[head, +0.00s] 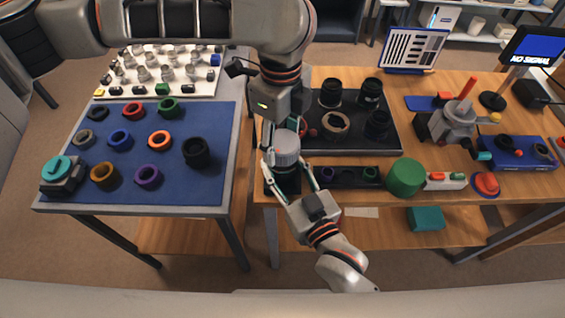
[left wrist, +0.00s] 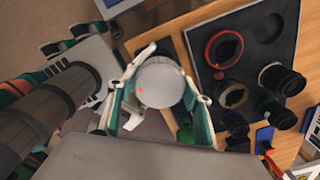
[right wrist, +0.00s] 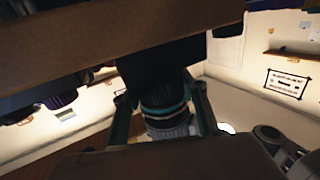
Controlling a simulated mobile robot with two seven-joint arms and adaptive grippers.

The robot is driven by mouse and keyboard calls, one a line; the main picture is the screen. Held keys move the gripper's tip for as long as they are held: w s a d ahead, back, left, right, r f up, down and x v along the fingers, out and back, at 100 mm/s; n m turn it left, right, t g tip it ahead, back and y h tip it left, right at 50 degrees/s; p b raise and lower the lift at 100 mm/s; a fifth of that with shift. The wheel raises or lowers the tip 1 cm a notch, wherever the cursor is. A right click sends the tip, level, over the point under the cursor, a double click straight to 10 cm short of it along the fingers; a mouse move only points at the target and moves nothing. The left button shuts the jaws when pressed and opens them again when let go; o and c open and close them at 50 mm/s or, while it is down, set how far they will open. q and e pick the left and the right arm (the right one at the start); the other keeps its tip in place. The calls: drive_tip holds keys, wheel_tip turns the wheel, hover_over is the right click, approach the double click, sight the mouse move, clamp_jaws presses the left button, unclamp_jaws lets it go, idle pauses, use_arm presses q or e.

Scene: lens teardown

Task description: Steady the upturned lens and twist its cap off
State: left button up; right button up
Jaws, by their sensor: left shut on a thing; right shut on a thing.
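The upturned lens (head: 286,182) stands upright at the left front of the wooden table, dark-bodied, with a light grey cap (head: 287,146) on top. My left gripper (head: 285,135) comes down from above and is shut on the cap. The left wrist view shows the cap's round top (left wrist: 160,82) between the fingers. My right gripper (head: 289,174) reaches in from the front, shut around the lens body below the cap. In the right wrist view the dark body (right wrist: 162,92) has coloured bands, with the ribbed grey cap (right wrist: 170,128) beside them. The lens base is partly hidden.
A black tray (head: 350,143) with lens parts lies behind, and a dark strip holder (head: 345,177) stands just right. A green cylinder (head: 406,177) is farther right. The blue mat (head: 70,135) on the left table holds several rings. A gap separates the tables.

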use_arm(q)
drive_tip(key=shift+r, duration=0.1)
idle(0.3)
drive_tip(key=shift+r, duration=2.45)
use_arm(e)
drive_tip(key=o, duration=1.5)
drive_tip(key=shift+o, duration=0.2)
